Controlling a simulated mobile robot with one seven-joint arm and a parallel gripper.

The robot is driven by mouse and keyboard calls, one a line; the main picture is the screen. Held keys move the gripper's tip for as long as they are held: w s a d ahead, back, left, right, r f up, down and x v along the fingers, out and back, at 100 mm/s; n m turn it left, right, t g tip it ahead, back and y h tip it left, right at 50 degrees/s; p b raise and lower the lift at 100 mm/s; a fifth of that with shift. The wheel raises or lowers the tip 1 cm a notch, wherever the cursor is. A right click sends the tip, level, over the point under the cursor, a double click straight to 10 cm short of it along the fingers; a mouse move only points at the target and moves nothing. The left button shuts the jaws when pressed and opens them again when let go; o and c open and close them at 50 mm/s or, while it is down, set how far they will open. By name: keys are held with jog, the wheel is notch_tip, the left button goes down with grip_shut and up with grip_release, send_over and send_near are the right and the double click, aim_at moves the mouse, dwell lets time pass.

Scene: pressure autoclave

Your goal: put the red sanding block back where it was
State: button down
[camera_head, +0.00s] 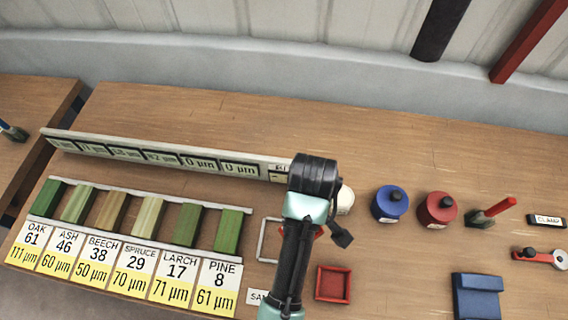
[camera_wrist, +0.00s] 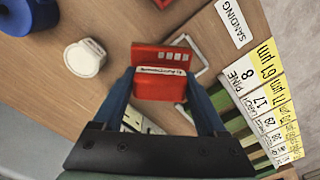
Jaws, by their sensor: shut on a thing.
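The red sanding block (camera_wrist: 160,58) is between the blue fingers of my gripper (camera_wrist: 159,88) in the wrist view, and the gripper is shut on it. In the head view only a small red edge of the block (camera_head: 319,232) shows beside my arm, which hides the fingers. A white outlined frame (camera_head: 262,240) lies on the bench just left of my arm; in the wrist view part of it (camera_wrist: 204,70) shows right beside and behind the block. The block covers part of the frame. How high the block is above the bench I cannot tell.
A red square tray (camera_head: 333,299) is empty, right of my arm. A white "SANDING" label (camera_wrist: 234,24) lies near the frame. A white pot (camera_wrist: 84,59), a blue pot (camera_head: 390,204) and a red pot (camera_head: 436,210) stand nearby. Wood samples (camera_head: 228,232) with cards are left.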

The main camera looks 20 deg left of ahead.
jog(key=a+n, duration=0.1)
jog(key=n, duration=0.1)
jog(key=s+a+r+n, duration=0.1)
jog(key=n, duration=0.1)
jog(key=a+n+p, duration=0.1)
jog(key=a+n, duration=0.1)
jog(key=shift+s+r+n, duration=0.2)
jog(key=shift+r+n, duration=0.05)
jog(key=shift+n, duration=0.15)
jog(key=f, duration=0.3)
jog(key=f+n+p, duration=0.1)
jog(key=f, duration=0.2)
jog(key=f+n, duration=0.1)
jog(key=f, duration=0.2)
jog(key=shift+s+a+f, duration=0.2)
jog(key=shift+a+f, duration=0.2)
jog(key=shift+f, duration=0.2)
grip_release()
jog(key=shift+r, duration=0.15)
